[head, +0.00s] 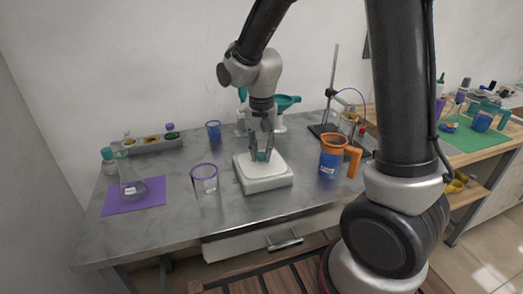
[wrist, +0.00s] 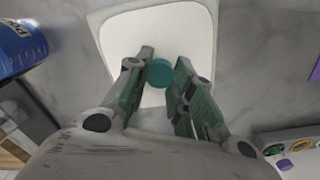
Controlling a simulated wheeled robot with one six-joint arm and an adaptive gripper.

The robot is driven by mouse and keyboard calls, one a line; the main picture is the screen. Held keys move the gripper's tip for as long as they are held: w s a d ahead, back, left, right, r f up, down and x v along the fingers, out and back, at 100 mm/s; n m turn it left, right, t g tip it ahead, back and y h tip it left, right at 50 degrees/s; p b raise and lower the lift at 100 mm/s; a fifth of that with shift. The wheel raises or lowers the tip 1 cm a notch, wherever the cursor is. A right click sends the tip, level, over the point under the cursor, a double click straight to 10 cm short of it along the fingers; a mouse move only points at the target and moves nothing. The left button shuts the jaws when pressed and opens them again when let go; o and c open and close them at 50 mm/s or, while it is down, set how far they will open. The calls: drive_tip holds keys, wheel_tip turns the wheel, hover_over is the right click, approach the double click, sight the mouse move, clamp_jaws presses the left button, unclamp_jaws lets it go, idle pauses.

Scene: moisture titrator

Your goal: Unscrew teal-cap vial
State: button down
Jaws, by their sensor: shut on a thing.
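The teal cap (wrist: 161,73) of the vial shows between my fingertips in the wrist view, seen from above. My gripper (wrist: 161,76) is shut on it, with one green-padded finger on each side. In the head view my gripper (head: 262,155) points straight down over the white device (head: 264,182) on the table, and a bit of teal (head: 261,156) shows between the fingers. The vial's body is hidden below the cap and fingers. I cannot tell whether the vial stands on the plate or is lifted.
An orange-rimmed blue beaker (head: 332,157) stands right of the device, a purple-rimmed clear beaker (head: 204,180) to its left. A flask (head: 130,185) sits on a purple mat (head: 150,200). A rack (head: 152,144), a blue cup (head: 214,131) and a stand (head: 334,90) are at the back. The front left table is clear.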

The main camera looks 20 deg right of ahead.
idle(0.8)
drive_tip(key=c, duration=1.2)
unclamp_jaws()
drive_tip(key=shift+o, duration=0.2)
drive_tip(key=shift+r, duration=0.15)
drive_tip(key=shift+r, duration=3.8)
drive_tip(key=shift+r, duration=0.1)
wheel_tip(320, 180, up, 12)
